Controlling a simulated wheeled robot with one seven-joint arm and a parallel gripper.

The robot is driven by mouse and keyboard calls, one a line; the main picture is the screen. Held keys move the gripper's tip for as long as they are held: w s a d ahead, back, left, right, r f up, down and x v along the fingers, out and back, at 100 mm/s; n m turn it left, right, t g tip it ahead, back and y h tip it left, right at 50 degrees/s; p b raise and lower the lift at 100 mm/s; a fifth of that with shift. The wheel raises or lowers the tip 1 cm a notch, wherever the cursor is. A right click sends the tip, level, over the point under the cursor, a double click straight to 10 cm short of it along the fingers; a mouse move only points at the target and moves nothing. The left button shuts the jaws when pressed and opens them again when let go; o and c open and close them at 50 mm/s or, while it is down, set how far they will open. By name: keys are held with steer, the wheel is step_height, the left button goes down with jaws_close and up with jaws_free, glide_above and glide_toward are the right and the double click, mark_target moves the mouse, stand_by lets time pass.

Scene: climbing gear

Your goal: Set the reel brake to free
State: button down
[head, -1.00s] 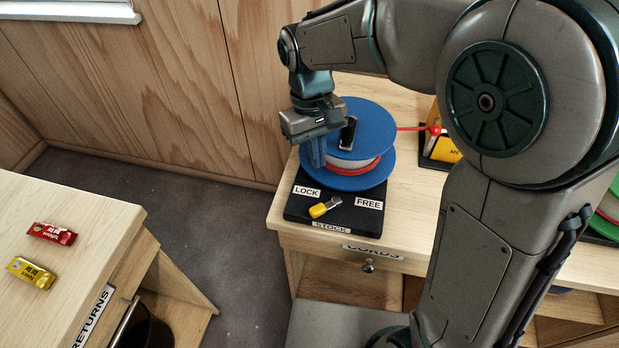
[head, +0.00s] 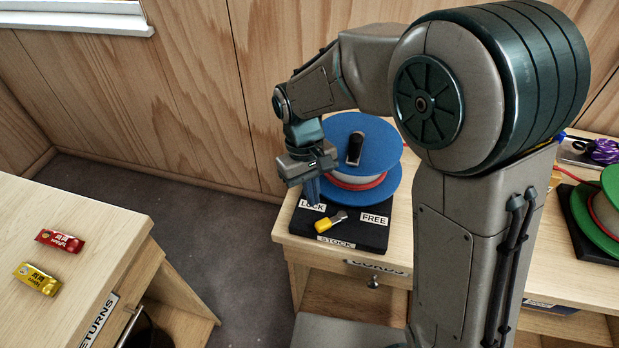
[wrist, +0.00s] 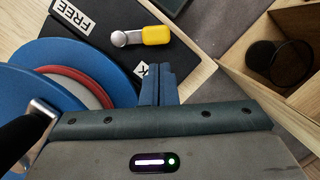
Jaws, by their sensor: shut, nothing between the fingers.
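The reel brake is a small lever with a yellow grip (head: 328,223) and a metal end, on the black base (head: 357,239) of the blue reel (head: 372,140). Its grip points to the lower left, toward the LOCK side (head: 312,205) and away from the FREE label (head: 375,219). The yellow grip also shows in the wrist view (wrist: 155,35), with the metal end left of it, toward FREE (wrist: 75,14). My gripper (head: 312,194) is shut and empty, pointing down beside the reel at the LOCK label, which its fingers (wrist: 160,78) partly hide in the wrist view. It looks apart from the lever.
The reel stands close on the right of my gripper, with a black crank handle (head: 354,148) on top. A green reel (head: 605,215) stands further right. The returns table (head: 85,215) at left holds a red and a yellow packet. Floor lies between the tables.

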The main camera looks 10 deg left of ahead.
mark_target(331, 221)
steer(key=shift+x, duration=2.05)
